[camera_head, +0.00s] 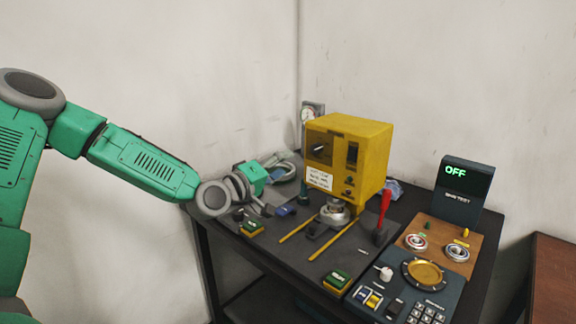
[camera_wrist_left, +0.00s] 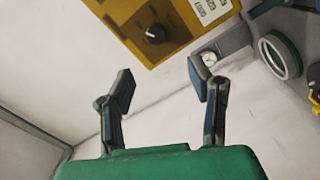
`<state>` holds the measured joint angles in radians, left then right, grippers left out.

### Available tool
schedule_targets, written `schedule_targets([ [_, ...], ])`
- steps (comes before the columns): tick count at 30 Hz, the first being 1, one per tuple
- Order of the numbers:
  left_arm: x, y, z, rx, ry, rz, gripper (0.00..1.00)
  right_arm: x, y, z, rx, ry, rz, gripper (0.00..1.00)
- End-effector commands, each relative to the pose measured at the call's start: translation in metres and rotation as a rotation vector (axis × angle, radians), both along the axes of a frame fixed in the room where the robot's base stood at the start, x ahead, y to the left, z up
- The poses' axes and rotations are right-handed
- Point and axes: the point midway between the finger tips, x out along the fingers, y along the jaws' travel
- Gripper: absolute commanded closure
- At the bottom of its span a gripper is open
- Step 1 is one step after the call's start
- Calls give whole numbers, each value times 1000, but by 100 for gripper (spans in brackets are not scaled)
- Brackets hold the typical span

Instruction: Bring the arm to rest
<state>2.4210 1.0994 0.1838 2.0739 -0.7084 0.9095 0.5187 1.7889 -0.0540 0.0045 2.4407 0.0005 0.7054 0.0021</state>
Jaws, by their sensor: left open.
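My left arm comes in from the left in the head view, green with grey joints. My left gripper (camera_head: 262,207) hangs over the left edge of the dark table (camera_head: 290,262), left of the yellow machine (camera_head: 360,158). In the left wrist view the two fingers of the left gripper (camera_wrist_left: 163,88) stand wide apart with nothing between them. The yellow machine (camera_wrist_left: 160,25) with its black knob shows beyond the fingertips there. My right gripper is in neither view.
A red-handled tool (camera_head: 384,208) stands right of the machine. Green-topped blocks (camera_head: 337,279) and yellow strips (camera_head: 333,240) lie in front. A dark display reading OFF (camera_head: 463,187) stands behind a board with rings (camera_head: 456,252). A brown table (camera_head: 553,280) is at far right.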

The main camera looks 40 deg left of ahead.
Motion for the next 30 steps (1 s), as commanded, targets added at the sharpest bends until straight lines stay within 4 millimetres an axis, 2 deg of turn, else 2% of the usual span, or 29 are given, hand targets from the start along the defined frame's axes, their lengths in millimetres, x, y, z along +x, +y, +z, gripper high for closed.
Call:
schedule_targets([
  [8,0,1,-2,2,4,-2,53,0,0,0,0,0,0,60],
  [11,-2,-13,-17,29,51,-24,53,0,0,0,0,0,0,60],
  [14,-9,-44,-54,100,162,-80,53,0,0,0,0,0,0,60],
  [17,-31,-85,-109,207,328,-162,53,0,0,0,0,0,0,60],
  [18,-44,-101,-134,255,400,-198,53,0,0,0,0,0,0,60],
  [20,-67,-121,-169,325,506,-252,53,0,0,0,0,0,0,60],
  [21,-85,-133,-191,374,574,-289,53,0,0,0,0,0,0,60],
  [23,-115,-148,-223,447,676,-345,53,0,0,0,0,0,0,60],
  [24,-137,-156,-243,498,744,-386,53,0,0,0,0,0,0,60],
  [26,-172,-166,-271,576,845,-447,53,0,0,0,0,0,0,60],
  [27,-198,-170,-288,629,911,-490,53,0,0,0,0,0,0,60],
  [30,-261,-174,-321,759,1062,-597,53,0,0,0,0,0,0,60],
])
